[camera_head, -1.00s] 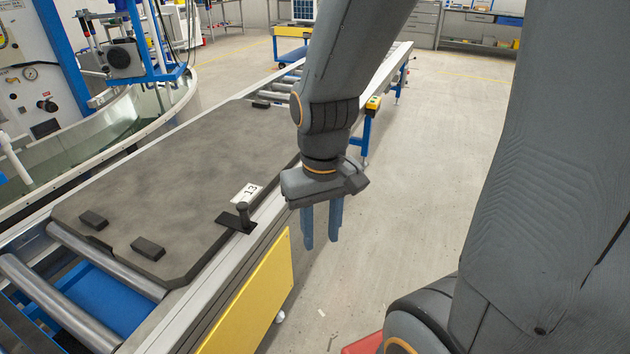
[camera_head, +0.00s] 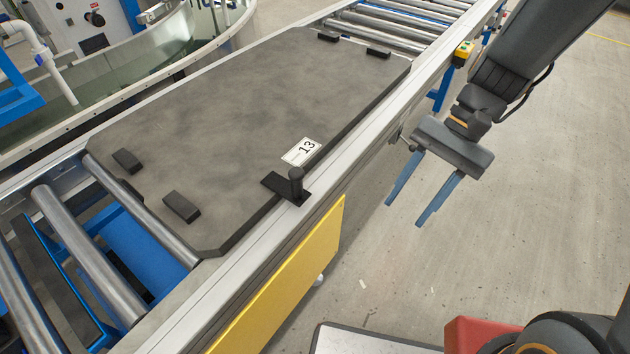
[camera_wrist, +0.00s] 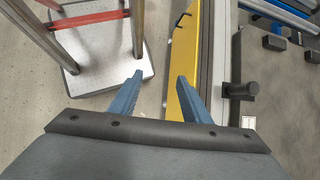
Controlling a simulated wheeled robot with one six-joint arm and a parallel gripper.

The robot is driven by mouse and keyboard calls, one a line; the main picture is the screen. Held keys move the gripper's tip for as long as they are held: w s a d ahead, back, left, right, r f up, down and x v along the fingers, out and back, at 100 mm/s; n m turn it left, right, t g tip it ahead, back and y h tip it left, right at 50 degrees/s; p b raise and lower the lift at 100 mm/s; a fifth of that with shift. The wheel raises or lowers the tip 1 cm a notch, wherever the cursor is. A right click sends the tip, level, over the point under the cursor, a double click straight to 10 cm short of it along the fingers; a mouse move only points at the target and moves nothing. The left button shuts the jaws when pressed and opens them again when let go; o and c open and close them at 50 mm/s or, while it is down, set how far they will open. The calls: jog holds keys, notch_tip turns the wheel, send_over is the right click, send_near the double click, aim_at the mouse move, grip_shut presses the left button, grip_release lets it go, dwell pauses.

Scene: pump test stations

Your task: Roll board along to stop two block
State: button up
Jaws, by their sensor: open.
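The board (camera_head: 235,115) is a large dark grey slab with cut corners. It lies flat on the roller conveyor, with small black blocks near its corners and a white label reading 13 (camera_head: 302,152). A black upright peg on a flat plate (camera_head: 296,186) sits at its near edge, by the label. The peg also shows in the wrist view (camera_wrist: 240,91). My gripper (camera_head: 412,207) is open and empty, with two blue fingers pointing down. It hangs over the floor to the right of the conveyor, apart from the board and peg. I cannot tell which part is stop two.
Bare rollers (camera_head: 92,252) lie at the near end and more rollers (camera_head: 395,32) beyond the board. A yellow panel (camera_head: 285,285) hangs under the conveyor's side rail.

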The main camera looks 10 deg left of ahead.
jog(key=w+a+f+m+g+y+b, duration=0.35)
jog(key=a+f+y, duration=0.2)
jog(key=a, duration=0.55)
jog(key=m+y+b, duration=0.3)
jog(key=y, duration=0.1)
send_near(301, 190)
jog(key=x, duration=0.4)
jog(key=shift+s+a+f, duration=0.15)
jog(key=shift+s+a, duration=0.05)
jog(key=shift+a, duration=0.15)
jog(key=shift+w+a+r+m+g+y, duration=0.1)
jog(key=shift+a+r+m+g+y, duration=0.1)
jog(key=shift+a+y, duration=0.25)
jog(key=shift+w+a+r+m+g+y, duration=0.1)
jog(key=shift+a+g+y, duration=0.1)
jog(key=shift+a, duration=0.35)
jog(key=shift+s+a+r, duration=0.1)
jog(key=shift+s+a, duration=0.05)
jog(key=shift+a, duration=0.1)
jog(key=shift+x, duration=3.7)
jog(key=shift+r, duration=0.1)
grip_shut()
jog(key=shift+s, duration=0.1)
